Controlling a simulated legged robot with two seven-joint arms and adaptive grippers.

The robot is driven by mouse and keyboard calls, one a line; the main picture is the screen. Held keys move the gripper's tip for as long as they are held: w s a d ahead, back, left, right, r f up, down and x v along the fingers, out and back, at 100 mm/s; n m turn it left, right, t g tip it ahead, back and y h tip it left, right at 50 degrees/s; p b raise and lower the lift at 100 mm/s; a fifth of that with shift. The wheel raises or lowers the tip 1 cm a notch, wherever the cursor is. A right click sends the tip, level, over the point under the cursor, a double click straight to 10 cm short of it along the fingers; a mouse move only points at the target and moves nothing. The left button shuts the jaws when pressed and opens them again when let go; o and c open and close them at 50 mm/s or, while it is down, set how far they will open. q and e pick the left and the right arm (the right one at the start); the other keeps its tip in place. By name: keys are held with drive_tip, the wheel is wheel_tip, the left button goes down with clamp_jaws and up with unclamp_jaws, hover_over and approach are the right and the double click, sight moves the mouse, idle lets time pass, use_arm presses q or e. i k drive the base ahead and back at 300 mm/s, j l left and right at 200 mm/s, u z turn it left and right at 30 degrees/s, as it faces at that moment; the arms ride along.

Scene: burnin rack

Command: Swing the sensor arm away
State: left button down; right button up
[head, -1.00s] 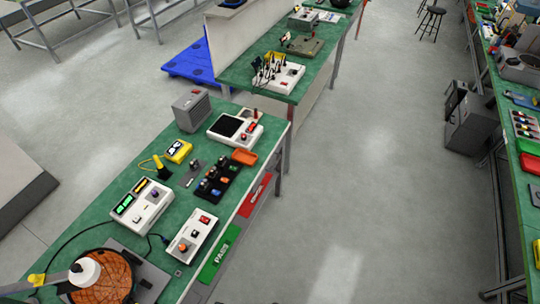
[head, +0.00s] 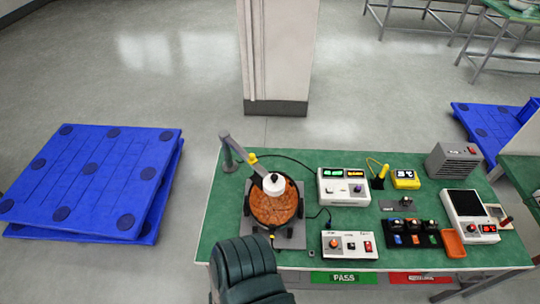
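The sensor arm (head: 248,163) is a grey bar that runs from a grey post (head: 230,163) at the back left of the green bench. It has a yellow piece (head: 253,158) along it and ends in a white round sensor head (head: 274,183). The head is over a round brown-orange patterned disc (head: 276,212), which sits on a grey plate (head: 292,241); I cannot tell if they touch. A dark ribbed part of my own arm rises from the bottom, just in front of the plate. No gripper fingers show.
A white box with green and yellow displays (head: 345,198), a white switch box (head: 350,245) and a black tray (head: 411,237) stand right of the plate. Cables cross the bench. A pillar (head: 280,55) stands behind it. Blue pallets (head: 95,175) lie on the floor at left.

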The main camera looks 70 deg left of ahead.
sight(273, 184)
drive_tip(key=u, duration=2.5)
